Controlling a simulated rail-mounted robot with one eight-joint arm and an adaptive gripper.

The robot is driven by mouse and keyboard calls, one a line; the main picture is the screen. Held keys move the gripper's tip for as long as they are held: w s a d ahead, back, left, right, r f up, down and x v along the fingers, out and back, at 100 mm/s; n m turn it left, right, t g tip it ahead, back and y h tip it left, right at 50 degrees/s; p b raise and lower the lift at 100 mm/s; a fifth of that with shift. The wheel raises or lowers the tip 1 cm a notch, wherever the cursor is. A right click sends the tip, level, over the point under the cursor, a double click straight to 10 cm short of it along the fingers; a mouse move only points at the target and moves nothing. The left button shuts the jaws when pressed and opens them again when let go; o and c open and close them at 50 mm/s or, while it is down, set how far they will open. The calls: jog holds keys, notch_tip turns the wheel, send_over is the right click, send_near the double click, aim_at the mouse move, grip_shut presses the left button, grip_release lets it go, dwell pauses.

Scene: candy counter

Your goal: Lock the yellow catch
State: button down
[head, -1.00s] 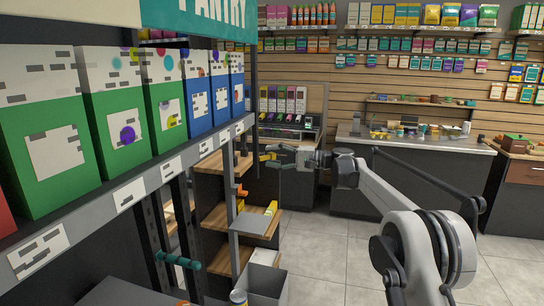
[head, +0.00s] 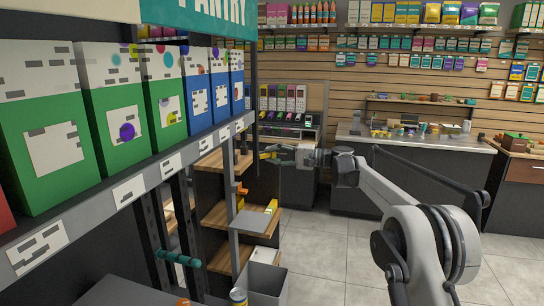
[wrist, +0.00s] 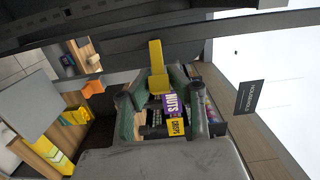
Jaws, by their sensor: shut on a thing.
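The yellow catch (wrist: 156,62) stands upright in the wrist view, with its lower end between the fingertips of my gripper (wrist: 157,92). My gripper is shut on this catch, with dark fingers on either side of it. In the head view my gripper (head: 277,158) is at the right side of the shelf unit, and a small yellow part (head: 268,155) shows at its tips. The catch's mounting is partly hidden by the fingers and the dark frame.
An orange catch (wrist: 93,88) is left of my gripper in the wrist view. Green and blue boxes (head: 111,130) line the near shelf at left. A grey bin (head: 263,284) stands below on the floor side. A counter (head: 415,143) stands behind; the tiled floor at right is clear.

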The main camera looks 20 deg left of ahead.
aim_at(269, 156)
jog(key=shift+s+d+f+m+t+b, duration=0.15)
jog(key=shift+m+t+b, duration=0.15)
jog(key=shift+t+b, duration=0.15)
jog(key=shift+s+d+m+t+b, duration=0.15)
jog(key=shift+m+t+b, duration=0.2)
jog(key=shift+t, duration=0.2)
jog(key=shift+s+d+m+t+b, duration=0.1)
jog(key=shift+m+t+b, duration=0.15)
jog(key=shift+t+b, duration=0.25)
jog(key=m+t, duration=0.1)
jog(key=m+t+b, duration=0.1)
jog(key=t, duration=0.1)
jog(key=s+m+t+b, duration=0.1)
jog(key=shift+s+d+t+h, duration=0.1)
jog(key=shift+d+t+h, duration=0.2)
jog(key=shift+d+t, duration=0.1)
jog(key=shift+s+d+m+t+h+b, duration=0.1)
jog(key=shift+s+m+t+h+b, duration=0.4)
jog(key=shift+m+t, duration=0.45)
jog(key=shift+s+d+m+t+h+b, duration=0.15)
jog(key=shift+m+t+h+b, duration=0.15)
jog(key=shift+m+t+h, duration=0.65)
jog(key=shift+s+d+m+t+h+b, duration=0.1)
jog(key=shift+s+m+t+h+b, duration=0.25)
jog(key=shift+t, duration=0.95)
jog(key=shift+m, duration=0.25)
jog(key=c, duration=1.6)
grip_release()
jog(key=shift+s+d, duration=0.1)
